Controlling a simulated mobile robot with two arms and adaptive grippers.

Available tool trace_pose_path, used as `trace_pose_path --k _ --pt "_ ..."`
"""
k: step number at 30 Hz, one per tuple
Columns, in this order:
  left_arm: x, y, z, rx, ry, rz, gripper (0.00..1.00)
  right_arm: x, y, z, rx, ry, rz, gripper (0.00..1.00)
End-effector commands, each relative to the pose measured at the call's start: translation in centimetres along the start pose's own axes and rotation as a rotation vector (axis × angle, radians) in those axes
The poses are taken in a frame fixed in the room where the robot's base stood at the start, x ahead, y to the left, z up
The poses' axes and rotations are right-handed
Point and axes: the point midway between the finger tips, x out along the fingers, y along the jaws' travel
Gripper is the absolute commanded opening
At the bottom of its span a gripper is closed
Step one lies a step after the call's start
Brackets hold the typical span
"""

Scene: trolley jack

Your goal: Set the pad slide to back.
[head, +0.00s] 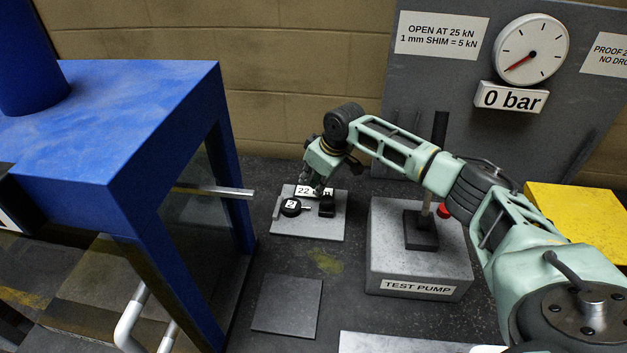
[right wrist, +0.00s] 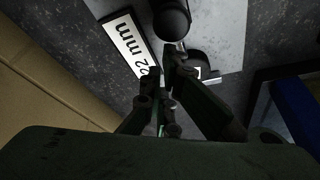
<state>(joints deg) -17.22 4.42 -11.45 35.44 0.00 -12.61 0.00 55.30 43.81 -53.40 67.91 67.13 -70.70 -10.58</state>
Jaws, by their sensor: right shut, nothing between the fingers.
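No part is marked as the pad slide, so I cannot tell for sure which one it is. A light grey plate (head: 308,225) on the bench carries a black block-like knob (head: 327,207), a round black piece with a white tag (head: 291,207) and a "22 mm" label (head: 307,191). My right gripper (head: 319,187) is over the back of this plate, shut and empty. In the right wrist view its fingertips (right wrist: 163,70) are close to the black knob (right wrist: 171,20) and the label (right wrist: 131,46); contact is unclear. My left gripper is out of view.
A blue press frame (head: 150,110) stands at left, with a metal bar (head: 215,190) sticking out. The test pump (head: 420,265) is right of the plate. A gauge (head: 531,48) reads 0 bar.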

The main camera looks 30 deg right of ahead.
Motion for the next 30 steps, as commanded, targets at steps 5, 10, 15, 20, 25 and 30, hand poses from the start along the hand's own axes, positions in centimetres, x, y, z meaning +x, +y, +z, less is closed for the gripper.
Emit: trace_pose_path --k 5,10,15,20,25,30 --pt "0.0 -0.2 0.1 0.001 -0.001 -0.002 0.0 0.0 0.0 0.0 0.0 0.0 0.0 0.0" --pt "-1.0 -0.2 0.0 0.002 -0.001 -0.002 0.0 -0.7 0.8 1.3 0.004 -0.003 0.0 0.0" --pt "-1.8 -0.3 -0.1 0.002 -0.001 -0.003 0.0 -1.2 1.7 3.0 0.001 -0.001 0.0 0.0" --pt "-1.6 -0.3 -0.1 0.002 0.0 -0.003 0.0 -1.1 1.7 3.1 0.001 -0.001 0.0 0.0" --pt "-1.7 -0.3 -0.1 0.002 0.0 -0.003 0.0 -1.1 1.7 3.0 0.001 -0.002 0.0 0.0" --pt "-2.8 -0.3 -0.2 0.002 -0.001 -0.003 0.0 -1.5 1.2 2.4 0.002 0.0 0.0 0.0"
